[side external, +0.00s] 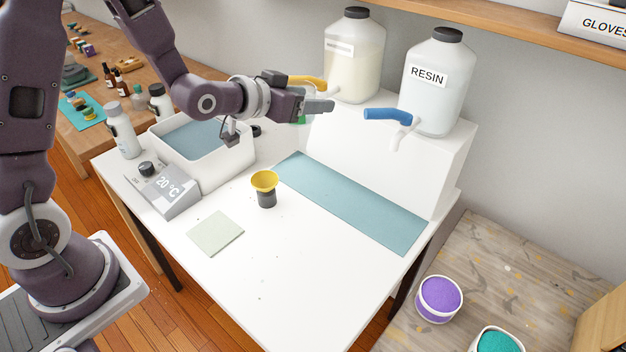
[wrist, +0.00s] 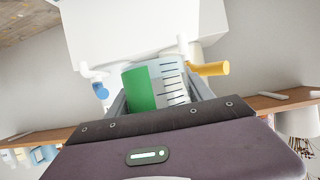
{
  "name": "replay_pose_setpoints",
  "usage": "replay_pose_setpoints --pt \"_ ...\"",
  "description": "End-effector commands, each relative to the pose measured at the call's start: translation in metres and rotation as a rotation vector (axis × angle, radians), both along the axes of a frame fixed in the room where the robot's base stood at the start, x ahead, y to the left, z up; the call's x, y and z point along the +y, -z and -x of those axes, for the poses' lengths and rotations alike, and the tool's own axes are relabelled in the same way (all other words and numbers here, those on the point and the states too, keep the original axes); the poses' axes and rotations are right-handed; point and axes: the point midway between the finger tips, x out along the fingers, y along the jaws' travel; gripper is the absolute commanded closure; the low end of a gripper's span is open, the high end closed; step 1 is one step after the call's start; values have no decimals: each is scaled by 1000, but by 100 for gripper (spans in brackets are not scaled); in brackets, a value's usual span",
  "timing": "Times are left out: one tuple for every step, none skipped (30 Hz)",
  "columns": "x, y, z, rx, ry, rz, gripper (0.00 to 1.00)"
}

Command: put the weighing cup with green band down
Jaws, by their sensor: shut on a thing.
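The weighing cup with green band (wrist: 142,90) is between the jaws of my gripper (wrist: 160,98) in the wrist view. It shows a broad green patch and dark scale marks on a pale wall. In the side view my gripper (side external: 320,106) is raised above the back of the white table, close to the yellow-handled tap. Only a small green bit of the cup (side external: 301,120) shows there, below the jaws; the fingers hide most of it. My gripper is shut on the cup and holds it clear of the table.
A teal mat (side external: 350,203) lies along the raised shelf bearing two jugs, with yellow and blue (side external: 385,114) tap handles. A yellow funnel (side external: 264,180) sits on a dark holder. A pale square pad (side external: 215,233) and a white bath (side external: 215,165) are left. The front table is clear.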

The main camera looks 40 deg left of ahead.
Motion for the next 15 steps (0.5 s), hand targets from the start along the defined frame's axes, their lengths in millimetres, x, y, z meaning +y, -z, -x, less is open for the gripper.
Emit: replay_pose_setpoints --pt "8 -7 0 -4 -11 0 90" --pt "11 -10 1 -4 -15 -1 90" --pt "16 -14 1 -3 -21 -1 90" --pt "20 -16 2 -3 -26 -1 90" --pt "22 -19 2 -3 -29 -1 90" --pt "26 -22 3 -2 -35 0 90" --pt "29 -24 4 -3 -39 0 90" --pt "31 -26 4 -2 -42 0 90" --pt "35 -29 5 -2 -46 -1 90" --pt "37 -31 5 -3 -49 -1 90" --pt "38 -31 6 -1 -52 0 90" --pt "36 -27 5 2 -53 1 90" --pt "35 -26 5 2 -56 2 90" --pt "35 -25 5 3 -59 1 90" --pt "35 -23 4 2 -64 0 90"
